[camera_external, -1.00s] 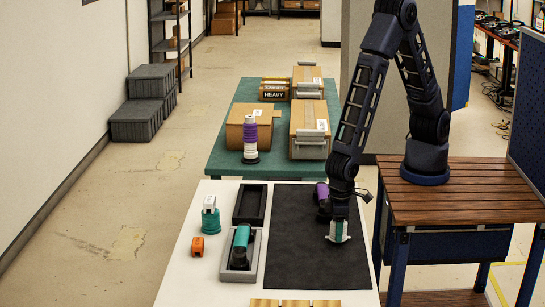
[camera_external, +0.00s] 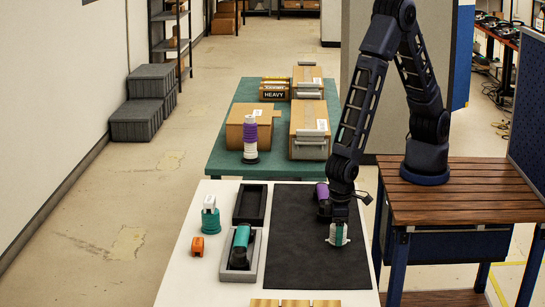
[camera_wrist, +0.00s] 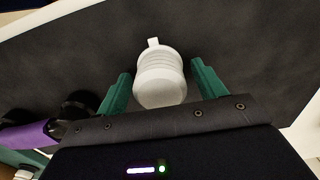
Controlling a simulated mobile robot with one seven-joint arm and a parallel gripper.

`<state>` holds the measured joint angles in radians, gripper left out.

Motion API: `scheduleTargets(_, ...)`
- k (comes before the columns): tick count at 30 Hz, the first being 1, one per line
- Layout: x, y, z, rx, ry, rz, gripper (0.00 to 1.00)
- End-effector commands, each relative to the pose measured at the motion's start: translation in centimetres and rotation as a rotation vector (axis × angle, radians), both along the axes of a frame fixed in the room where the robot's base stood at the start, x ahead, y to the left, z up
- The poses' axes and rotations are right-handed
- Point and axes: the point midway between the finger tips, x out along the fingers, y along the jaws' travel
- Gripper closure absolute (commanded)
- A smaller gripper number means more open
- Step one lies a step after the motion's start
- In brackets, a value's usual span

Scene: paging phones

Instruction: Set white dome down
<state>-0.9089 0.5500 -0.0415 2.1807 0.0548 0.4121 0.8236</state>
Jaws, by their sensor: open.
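The white dome (camera_wrist: 161,78) stands on the black mat (camera_external: 310,262), between the two green fingers of my gripper (camera_wrist: 160,88) in the wrist view. A gap shows between the dome and the right finger; the left finger is close beside it. In the external view my gripper (camera_external: 338,236) points down at the mat, and only small white parts of the dome show around the fingers. My gripper is open around the dome.
A purple and black item (camera_external: 322,192) stands just behind my gripper on the mat. The mat's front is clear.

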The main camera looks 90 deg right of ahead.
Motion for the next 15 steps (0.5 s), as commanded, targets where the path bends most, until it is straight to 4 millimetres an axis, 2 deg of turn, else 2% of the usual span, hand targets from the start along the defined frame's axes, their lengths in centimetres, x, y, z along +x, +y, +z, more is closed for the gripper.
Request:
scheduleTargets(5,0.1,0.1,2.2,0.003,-0.003,0.000,0.31)
scheduleTargets(15,0.1,0.1,8.0,0.003,-0.003,0.001,0.31)
